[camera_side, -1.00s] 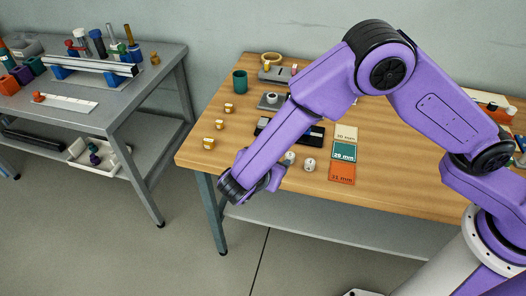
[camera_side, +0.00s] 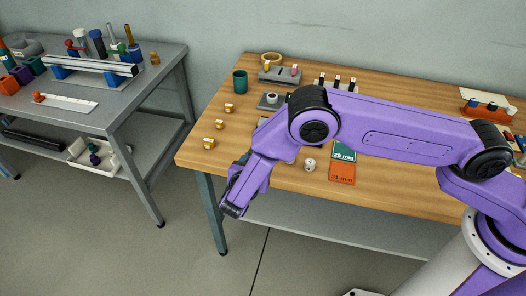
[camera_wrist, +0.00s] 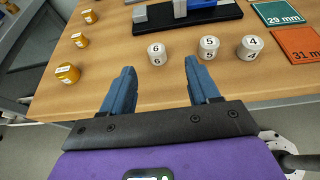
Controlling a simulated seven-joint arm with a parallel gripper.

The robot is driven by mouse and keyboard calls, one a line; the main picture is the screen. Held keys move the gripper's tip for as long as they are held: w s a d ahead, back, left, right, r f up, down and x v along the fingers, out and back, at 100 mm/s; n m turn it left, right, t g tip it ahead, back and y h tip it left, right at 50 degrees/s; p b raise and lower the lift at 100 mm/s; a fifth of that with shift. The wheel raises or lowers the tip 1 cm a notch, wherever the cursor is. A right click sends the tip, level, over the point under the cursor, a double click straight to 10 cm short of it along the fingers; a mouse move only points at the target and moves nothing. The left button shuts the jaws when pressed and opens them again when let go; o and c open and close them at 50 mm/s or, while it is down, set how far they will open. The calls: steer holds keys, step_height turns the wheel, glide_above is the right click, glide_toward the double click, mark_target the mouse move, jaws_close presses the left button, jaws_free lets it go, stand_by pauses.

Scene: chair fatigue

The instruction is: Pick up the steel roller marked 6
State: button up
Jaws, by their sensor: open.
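The steel roller marked 6 (camera_wrist: 157,54) stands upright on the wooden table, the leftmost of three steel rollers in the wrist view. The rollers marked 5 (camera_wrist: 208,47) and 4 (camera_wrist: 250,47) stand to its right. My gripper (camera_wrist: 160,75) is open and empty, its two blue fingers apart. The roller marked 6 shows beyond the fingertips, roughly centred between them and not touched. In the side view my arm hides the roller marked 6; one steel roller (camera_side: 310,165) shows right of my wrist.
Several brass rollers (camera_wrist: 67,73) stand along the table's left side. A black base with a blue block (camera_wrist: 190,18) lies behind the steel rollers. Teal (camera_wrist: 279,13) and orange (camera_wrist: 301,44) size cards lie at right. The wooden table's front edge (camera_wrist: 55,119) is close to my gripper.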

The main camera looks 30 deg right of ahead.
steer(key=x, duration=0.2)
steer(key=shift+w+d+f, duration=0.15)
steer(key=shift+w+d, duration=0.05)
steer(key=shift+w, duration=0.05)
steer(key=shift+a+f+x, duration=0.1)
steer(key=shift+a+x, duration=0.05)
steer(key=shift+x, duration=1.2)
steer(key=shift+a+f+x, duration=0.1)
steer(key=shift+a+x, duration=0.05)
steer(key=shift+x, duration=1.15)
steer(key=shift+w, duration=0.15)
jaws_close()
